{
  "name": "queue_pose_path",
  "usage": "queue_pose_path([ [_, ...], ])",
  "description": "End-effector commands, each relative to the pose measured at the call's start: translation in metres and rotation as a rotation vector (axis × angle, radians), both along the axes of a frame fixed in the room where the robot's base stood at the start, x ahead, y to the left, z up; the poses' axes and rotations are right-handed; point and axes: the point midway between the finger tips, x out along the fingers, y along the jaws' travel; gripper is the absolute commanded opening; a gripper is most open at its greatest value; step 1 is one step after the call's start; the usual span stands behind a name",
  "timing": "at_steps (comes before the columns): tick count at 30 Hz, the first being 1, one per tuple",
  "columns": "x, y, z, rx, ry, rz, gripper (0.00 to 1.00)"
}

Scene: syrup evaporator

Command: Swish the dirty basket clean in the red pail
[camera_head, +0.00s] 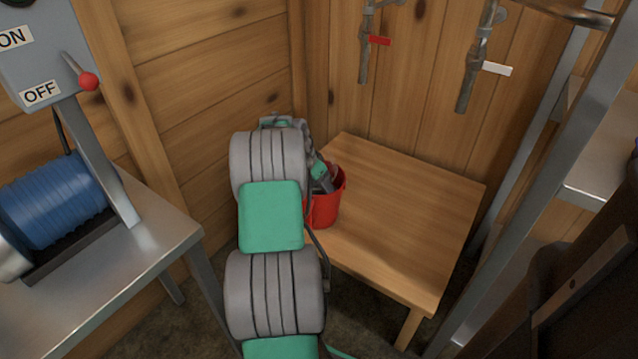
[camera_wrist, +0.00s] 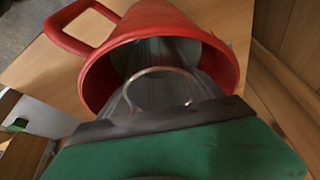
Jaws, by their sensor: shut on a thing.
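The red pail (camera_head: 325,208) stands upright on the left part of a wooden bench, partly hidden behind my arm. In the wrist view the pail (camera_wrist: 88,84) fills the upper middle, its red handle at the upper left. My gripper (camera_head: 327,182) points down into the pail's mouth. It also shows in the wrist view (camera_wrist: 165,95), its fingers reaching inside the rim. It is shut on the basket, of which a thin curved metal wire (camera_wrist: 160,71) shows between the fingers. The rest of the basket is hidden in the pail, so its dirt cannot be judged.
The wooden bench (camera_head: 410,205) is clear right of the pail. Valves with a red tag (camera_head: 380,40) and a white tag (camera_head: 497,68) hang on the wall behind. A metal table (camera_head: 120,265) with a blue motor (camera_head: 55,208) stands left. Metal framing (camera_head: 545,165) rises at right.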

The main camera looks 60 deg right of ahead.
Motion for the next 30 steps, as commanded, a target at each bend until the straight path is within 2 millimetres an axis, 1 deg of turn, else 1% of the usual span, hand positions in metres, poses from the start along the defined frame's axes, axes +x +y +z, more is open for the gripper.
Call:
queue_pose_path([
  [1,0.000,0.000,-0.006,0.000,0.000,0.000,0.28],
  [6,0.000,0.000,-0.018,0.000,0.000,-0.001,0.28],
  [9,0.000,0.000,-0.024,0.000,0.000,-0.001,0.28],
  [12,0.000,0.000,-0.026,-0.001,-0.001,-0.001,0.28],
  [16,0.000,-0.001,-0.020,-0.001,-0.001,-0.001,0.28],
  [27,0.000,-0.001,0.007,-0.003,-0.001,0.000,0.28],
  [30,0.000,0.000,0.011,-0.002,-0.001,0.001,0.28],
])
